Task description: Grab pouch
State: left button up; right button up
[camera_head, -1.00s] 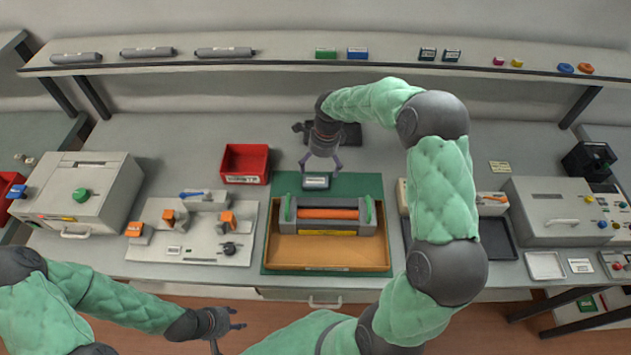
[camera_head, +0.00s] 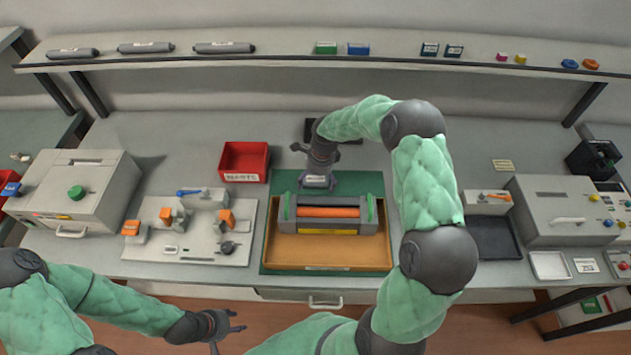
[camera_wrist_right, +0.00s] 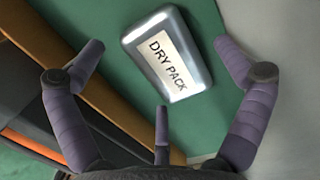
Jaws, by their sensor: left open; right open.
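The pouch (camera_wrist_right: 168,57) is a small silver-grey packet labelled "DRY PACK", lying on the green mat (camera_wrist_right: 115,75). In the head view the pouch (camera_head: 315,181) is just behind the toner cartridge, partly covered by my right gripper (camera_head: 318,180). In the right wrist view my right gripper (camera_wrist_right: 163,70) is open, its purple fingers spread to either side of the pouch and a third finger below it, with no contact that I can make out. My left gripper (camera_head: 238,322) is open and empty at the lower left, in front of the bench.
The cartridge (camera_head: 328,212) with an orange roller sits in the brown tray (camera_head: 325,255) close in front. A red bin (camera_head: 244,161) stands to the left of the pouch. Grey fixtures (camera_head: 190,228) stand further left, a dark tray (camera_head: 492,238) to the right.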

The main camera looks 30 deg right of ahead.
jog(key=c, duration=1.1)
jog(key=shift+r, duration=0.1)
